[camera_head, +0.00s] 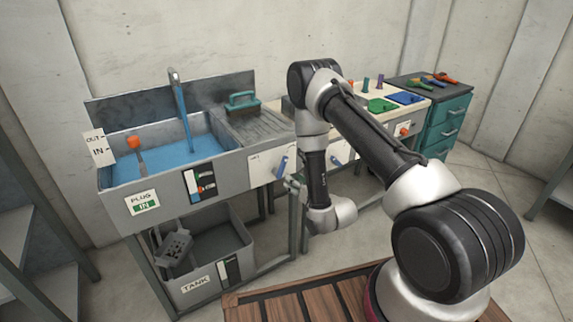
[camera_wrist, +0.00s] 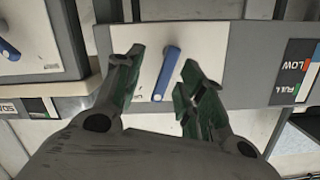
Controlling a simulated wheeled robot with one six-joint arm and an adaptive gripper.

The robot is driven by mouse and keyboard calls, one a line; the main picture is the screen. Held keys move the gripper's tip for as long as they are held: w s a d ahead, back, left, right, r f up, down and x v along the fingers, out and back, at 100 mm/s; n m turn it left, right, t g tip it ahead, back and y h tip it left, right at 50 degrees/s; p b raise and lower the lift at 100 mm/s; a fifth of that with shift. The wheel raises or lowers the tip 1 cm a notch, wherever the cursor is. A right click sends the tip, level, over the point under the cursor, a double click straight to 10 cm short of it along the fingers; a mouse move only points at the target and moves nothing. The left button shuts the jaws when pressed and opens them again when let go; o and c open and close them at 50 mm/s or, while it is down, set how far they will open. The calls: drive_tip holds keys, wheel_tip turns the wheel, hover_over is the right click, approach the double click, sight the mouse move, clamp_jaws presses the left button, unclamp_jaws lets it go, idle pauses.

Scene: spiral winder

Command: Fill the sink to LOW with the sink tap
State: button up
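The grey sink (camera_head: 118,198) holds blue water (camera_head: 160,160), and a blue stream (camera_head: 184,115) falls into it from the tap spout (camera_head: 174,76). The level gauge (camera_head: 199,184) is on the sink's front; its LOW and FULL marks show in the wrist view (camera_wrist: 295,72). The exact level is too small to read. The blue tap lever (camera_head: 281,167) sits on a white panel right of the sink. In the wrist view the lever (camera_wrist: 168,72) lies tilted between the spread fingers of my gripper (camera_wrist: 162,65). My gripper (camera_head: 291,184) is open; contact with the lever cannot be told.
An orange-topped plug handle (camera_head: 134,142) stands in the sink beside an OUT/IN sign (camera_head: 98,148). The plug sign (camera_head: 143,202) reads IN. A grey tank (camera_head: 200,285) stands below. A ridged drainboard (camera_head: 260,124) with a green-handled tool (camera_head: 242,100) is to the right.

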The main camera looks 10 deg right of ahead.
sight(285, 163)
drive_tip(key=w+r, duration=0.1)
drive_tip(key=w, duration=0.1)
drive_tip(key=w+a+r+t, duration=0.1)
drive_tip(key=w, duration=0.2)
drive_tip(key=w+a+r+t, duration=0.1)
drive_tip(key=w+r, duration=0.1)
drive_tip(key=w, duration=0.1)
drive_tip(key=shift+a+r+y, duration=0.1)
drive_tip(key=shift+a+y, duration=0.1)
drive_tip(key=shift+y, duration=0.1)
clamp_jaws()
